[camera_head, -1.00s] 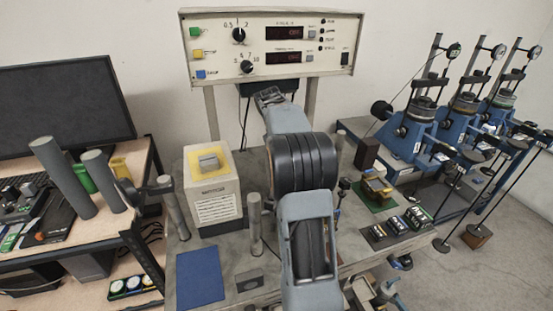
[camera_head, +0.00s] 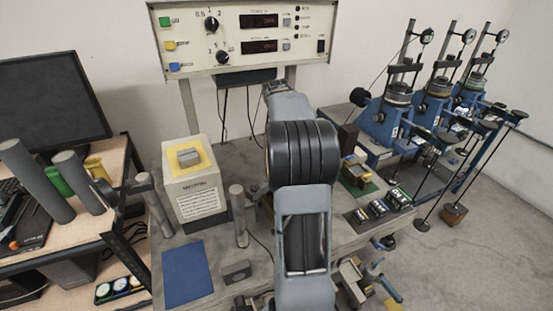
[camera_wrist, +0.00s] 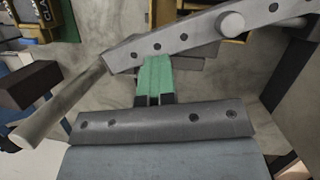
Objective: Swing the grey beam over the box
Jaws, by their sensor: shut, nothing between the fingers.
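The grey beam (camera_wrist: 165,42) crosses the upper part of the wrist view, a flat bar with dark bolt holes and a round pin at its right part. A round grey rod (camera_wrist: 62,104) slants down-left from its left end. My gripper (camera_wrist: 155,62) has its green fingers together, their tips at the beam's near edge; whether they touch it I cannot tell. The box (camera_head: 197,203) is cream with a yellow-rimmed top and a grey block on it, left of my arm in the head view. In that view my arm hides the beam and gripper.
A grey post (camera_head: 239,215) stands right of the box. A blue mat (camera_head: 187,275) lies in front of the box. A dark brown block (camera_wrist: 30,85) is left of the rod in the wrist view. The control panel (camera_head: 240,45) is behind. Blue lever rigs (camera_head: 385,125) stand at right.

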